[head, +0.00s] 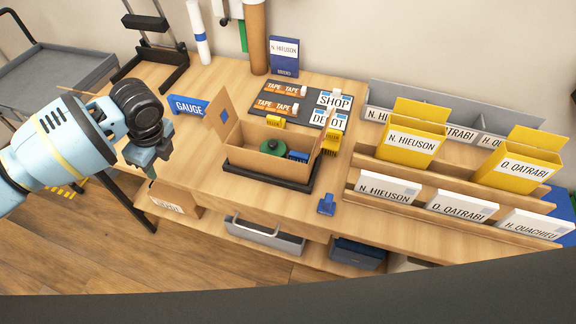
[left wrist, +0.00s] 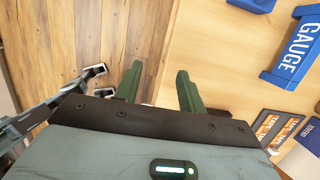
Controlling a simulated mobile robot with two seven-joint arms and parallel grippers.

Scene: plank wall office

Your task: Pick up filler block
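No thing in view is marked as a filler block, so I cannot tell which it is. A blue block lettered GAUGE (head: 188,106) lies on the table and also shows in the left wrist view (left wrist: 296,46). A plain blue piece (left wrist: 252,4) is cut off by the top edge of the left wrist view. The open carton (head: 240,150) holds a green roll (head: 272,147) and a blue piece (head: 297,156). My left gripper (head: 148,160) is over the table's left front edge. Its green fingers (left wrist: 158,85) are apart with nothing between them. My right gripper is not in view.
Tape cards (head: 275,106) lie behind the carton. A small blue object (head: 326,204) lies near the front edge. Yellow bins (head: 412,147) and white envelopes (head: 388,189) fill the rack at right. A grey cart (head: 60,72) stands at left. Bare table lies left of the carton.

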